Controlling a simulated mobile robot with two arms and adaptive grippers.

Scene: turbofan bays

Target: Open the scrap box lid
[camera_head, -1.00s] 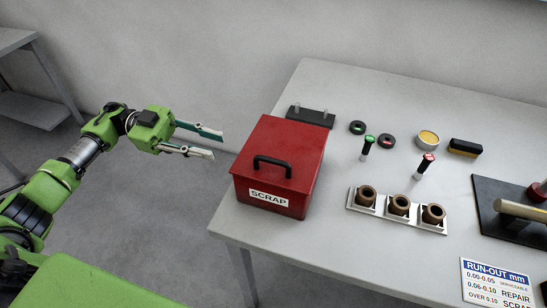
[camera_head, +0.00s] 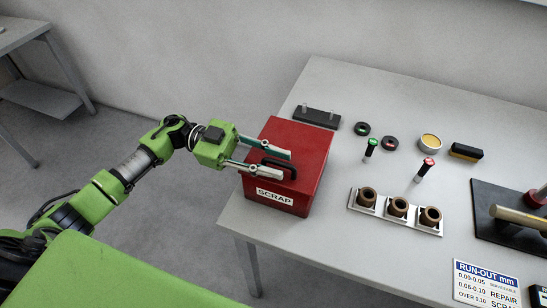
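The red scrap box (camera_head: 308,192) stands at the left end of the grey table, with a white SCRAP label on its front. Its red lid (camera_head: 305,143) is closed, with a black handle (camera_head: 280,163) on top. My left gripper (camera_head: 288,164) is open. Its two fingers reach over the lid from the left, one on the far side and one on the near side of the handle. I cannot tell whether they touch it. My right gripper is not in view.
Right of the box stand a tray with several brown rings (camera_head: 397,208), a green-topped tool (camera_head: 370,148) and a red-topped tool (camera_head: 425,168). A black block (camera_head: 317,116) lies behind the box. A run-out sign (camera_head: 487,284) is at the front right.

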